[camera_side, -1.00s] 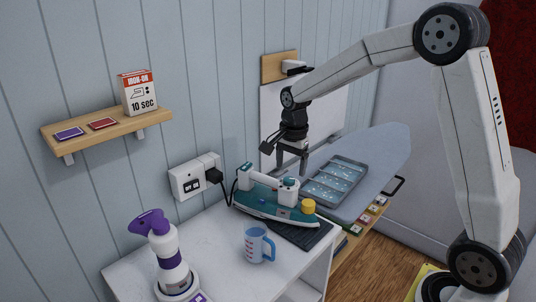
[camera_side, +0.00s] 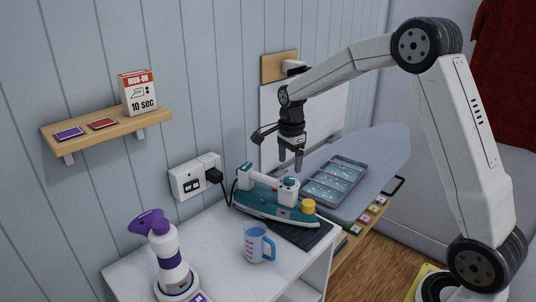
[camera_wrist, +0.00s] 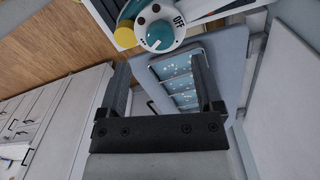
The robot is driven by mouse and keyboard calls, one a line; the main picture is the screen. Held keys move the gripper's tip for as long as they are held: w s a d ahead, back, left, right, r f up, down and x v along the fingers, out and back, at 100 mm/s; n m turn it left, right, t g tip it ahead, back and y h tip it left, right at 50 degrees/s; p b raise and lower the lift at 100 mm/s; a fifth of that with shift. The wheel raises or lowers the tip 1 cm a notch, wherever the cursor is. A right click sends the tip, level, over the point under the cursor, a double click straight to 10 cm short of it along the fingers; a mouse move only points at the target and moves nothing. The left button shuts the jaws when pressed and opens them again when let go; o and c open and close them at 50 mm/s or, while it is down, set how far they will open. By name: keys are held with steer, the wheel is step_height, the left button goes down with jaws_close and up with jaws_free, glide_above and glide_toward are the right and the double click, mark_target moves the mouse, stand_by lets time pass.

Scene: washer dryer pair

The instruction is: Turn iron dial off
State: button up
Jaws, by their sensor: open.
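The teal and white iron (camera_side: 272,204) rests on a dark pad on the white counter. Its round white dial (camera_wrist: 160,33) has a teal centre piece, and the word OFF is printed beside it in the wrist view. I cannot tell exactly where the dial points. The dial (camera_side: 290,183) looks small in the side view, on top of the iron near its yellow knob (camera_side: 308,206). My gripper (camera_side: 290,163) is open and empty, pointing down above the dial and apart from it. In the wrist view, the fingers (camera_wrist: 160,72) are spread, with the dial beyond their tips.
A blue tray (camera_side: 307,199) lies on the ironing board (camera_side: 385,150) to the right of the iron. A blue measuring cup (camera_side: 256,246) and a purple spray bottle (camera_side: 168,255) stand in front. A wall socket with a black plug (camera_side: 214,175) is behind left.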

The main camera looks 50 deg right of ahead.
mark_target(289, 178)
steer(key=shift+f, duration=2.55)
jaws_close()
